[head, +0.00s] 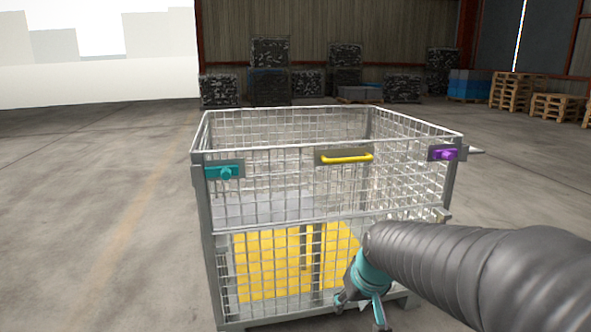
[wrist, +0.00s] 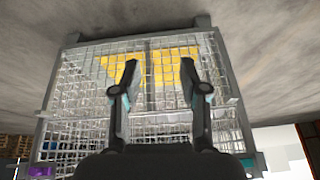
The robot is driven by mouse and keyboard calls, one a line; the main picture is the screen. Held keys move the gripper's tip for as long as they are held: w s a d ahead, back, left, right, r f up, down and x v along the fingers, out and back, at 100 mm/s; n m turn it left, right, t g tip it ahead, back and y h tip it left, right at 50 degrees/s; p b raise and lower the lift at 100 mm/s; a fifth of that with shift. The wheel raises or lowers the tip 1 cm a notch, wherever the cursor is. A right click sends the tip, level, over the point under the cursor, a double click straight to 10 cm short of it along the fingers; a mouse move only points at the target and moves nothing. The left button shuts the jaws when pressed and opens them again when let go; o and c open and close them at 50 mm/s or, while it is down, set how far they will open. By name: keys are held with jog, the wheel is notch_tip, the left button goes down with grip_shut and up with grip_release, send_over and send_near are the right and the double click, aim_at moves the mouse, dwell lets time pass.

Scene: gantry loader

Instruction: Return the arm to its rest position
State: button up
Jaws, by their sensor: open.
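My gripper (head: 360,300) is at the lower right of the head view, in front of the near mesh side of a wire cage (head: 325,146). Its teal fingers are spread apart and nothing shows between them. The wrist view shows both dark fingers of my gripper (wrist: 152,80) apart, with the cage mesh (wrist: 85,100) behind them. My sleeved grey arm reaches in from the right edge of the head view. It hides the cage's lower right corner. I cannot tell whether the fingers touch the mesh.
The cage has a teal latch (head: 225,172), a yellow handle (head: 347,158) and a purple latch (head: 444,154). A yellow panel (head: 275,265) shows through the mesh. Stacked bales (head: 270,70) and wooden pallets (head: 515,90) stand far back. The floor left of the cage is clear.

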jog(key=s+d+r+m, duration=0.1)
jog(key=s+d+r, duration=0.1)
jog(key=s, duration=0.7)
jog(key=s+d+r+t+h, duration=0.1)
jog(key=s+d, duration=0.1)
jog(key=s, duration=0.7)
jog(key=shift+r+m, duration=0.4)
jog(key=shift+s+d, duration=0.1)
